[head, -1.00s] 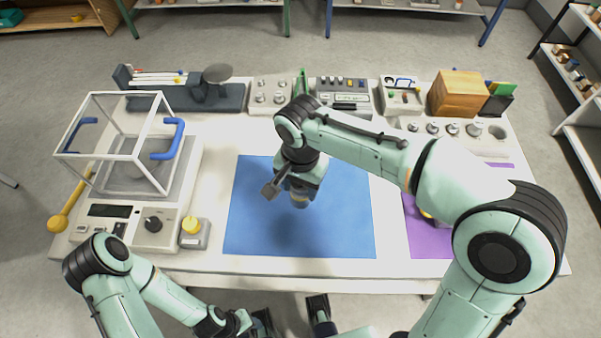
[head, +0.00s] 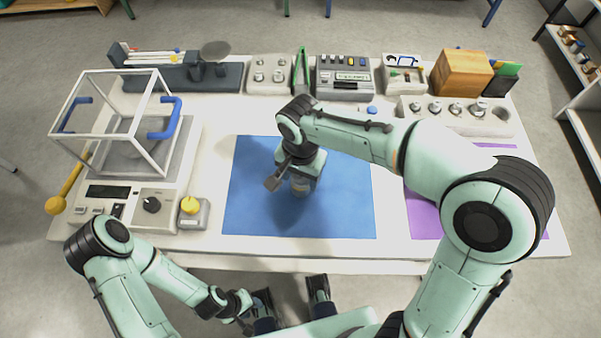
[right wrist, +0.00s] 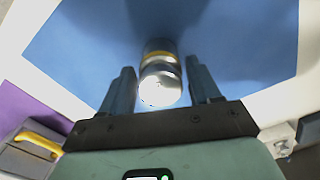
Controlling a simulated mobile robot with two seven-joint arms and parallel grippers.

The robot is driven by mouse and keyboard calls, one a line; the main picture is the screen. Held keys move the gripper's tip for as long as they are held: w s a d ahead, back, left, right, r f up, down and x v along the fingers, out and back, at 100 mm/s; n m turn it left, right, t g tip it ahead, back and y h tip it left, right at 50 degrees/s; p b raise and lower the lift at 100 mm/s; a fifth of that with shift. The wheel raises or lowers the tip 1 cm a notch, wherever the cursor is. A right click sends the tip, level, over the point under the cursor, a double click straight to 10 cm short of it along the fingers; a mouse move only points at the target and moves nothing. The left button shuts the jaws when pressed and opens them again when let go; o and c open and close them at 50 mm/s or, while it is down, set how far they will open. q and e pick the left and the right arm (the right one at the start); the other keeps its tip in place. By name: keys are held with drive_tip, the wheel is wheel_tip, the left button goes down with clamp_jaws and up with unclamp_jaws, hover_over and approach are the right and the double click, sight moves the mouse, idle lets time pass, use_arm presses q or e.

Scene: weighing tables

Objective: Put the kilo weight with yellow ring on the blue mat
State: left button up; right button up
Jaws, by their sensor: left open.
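The kilo weight with yellow ring (right wrist: 159,57) is a silvery cylinder seen from its shiny end in the right wrist view. It also shows under my right gripper in the head view (head: 300,188), over the middle of the blue mat (head: 250,215). My right gripper (right wrist: 161,74) is open, with a finger on each side of the weight and a gap on both sides. In the head view my right gripper (head: 299,181) partly hides the weight. The weight appears to stand on the mat. My left gripper (head: 246,308) is open and empty, low in front of the table.
A purple mat (head: 424,220) lies to the right, partly behind my right arm. A balance with a glass-frame box (head: 115,195) and a yellow-knobbed box (head: 192,215) stand left. A weight rack (head: 500,118), a wooden box (head: 461,72) and instruments line the back edge.

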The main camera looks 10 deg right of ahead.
drive_tip(key=shift+o, duration=0.5)
drive_tip(key=shift+r, duration=0.35)
wheel_tip(320, 180, up, 12)
drive_tip(key=p, duration=0.2)
drive_tip(key=shift+f, duration=0.15)
